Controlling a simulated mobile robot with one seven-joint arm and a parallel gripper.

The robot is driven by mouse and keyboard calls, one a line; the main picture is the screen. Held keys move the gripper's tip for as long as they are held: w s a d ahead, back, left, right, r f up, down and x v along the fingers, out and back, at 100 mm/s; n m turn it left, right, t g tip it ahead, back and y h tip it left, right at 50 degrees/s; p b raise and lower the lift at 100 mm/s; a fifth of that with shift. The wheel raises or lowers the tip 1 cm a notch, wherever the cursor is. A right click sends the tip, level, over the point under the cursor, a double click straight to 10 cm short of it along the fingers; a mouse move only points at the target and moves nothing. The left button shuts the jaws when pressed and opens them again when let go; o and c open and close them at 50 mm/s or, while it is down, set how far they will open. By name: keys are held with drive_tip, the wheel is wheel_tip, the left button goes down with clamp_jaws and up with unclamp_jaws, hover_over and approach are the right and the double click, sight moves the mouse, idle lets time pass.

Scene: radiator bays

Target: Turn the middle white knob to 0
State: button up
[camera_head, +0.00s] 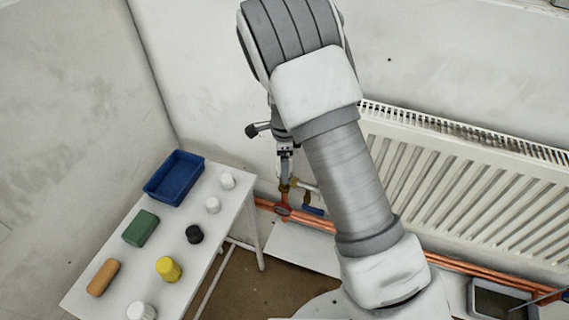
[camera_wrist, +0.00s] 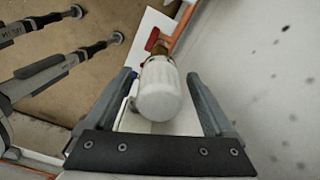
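A white knob (camera_wrist: 158,92), a ribbed cylinder on a brass valve (camera_wrist: 153,40), shows in the middle of the wrist view. My gripper (camera_wrist: 160,77) is open, with one finger on each side of this knob. A gap shows between each finger and the knob. In the head view my gripper (camera_head: 286,172) points down at the pipework left of the radiator, and the knob cannot be made out there. Whether this is the middle knob cannot be told. Its markings and setting cannot be read.
Left, a white table (camera_head: 233,222) holds a blue tray (camera_head: 174,178), several white, black and yellow knob-like pieces, and green and orange blocks. The radiator (camera_head: 470,190) is right, behind my arm. Copper pipes (camera_head: 460,266) run below it. A blue handle (camera_head: 313,210) is near the gripper.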

wheel_tip(320, 180, up, 17)
drive_tip(key=p, duration=0.1)
drive_tip(key=shift+r, duration=0.2)
idle(0.3)
idle(0.3)
